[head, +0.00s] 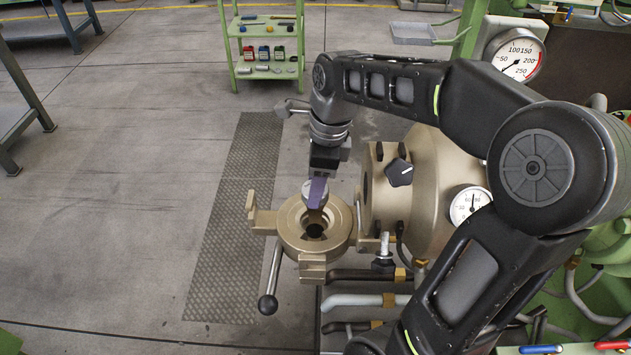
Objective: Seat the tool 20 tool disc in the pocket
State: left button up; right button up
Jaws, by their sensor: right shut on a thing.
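My right gripper (319,188) reaches down from above and is shut on the tool disc (308,193), a small grey round piece. The purple-grey fingers hide part of the disc. The disc is held tilted over the far side of a brass ring-shaped holder (289,238). The pocket (315,231) is the dark round opening in the middle of this holder, and it looks empty. The disc appears above the pocket; the exact gap cannot be told. My left gripper is not in view.
A lever with a black ball (268,304) sticks out below the holder. The brass machine body (433,185) with a dark knob (399,172) and gauge (467,205) stands close on the right. A green shelf cart (238,72) stands behind.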

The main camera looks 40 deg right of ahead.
jog(key=shift+f+b, duration=2.6)
jog(key=shift+f, duration=0.75)
jog(key=shift+r+p, duration=0.1)
jog(key=shift+p, duration=0.2)
jog(key=shift+f, duration=0.3)
jog(key=shift+f+b, duration=0.85)
jog(key=shift+f, duration=0.2)
jog(key=shift+f+b, duration=0.75)
jog(key=shift+f, duration=0.25)
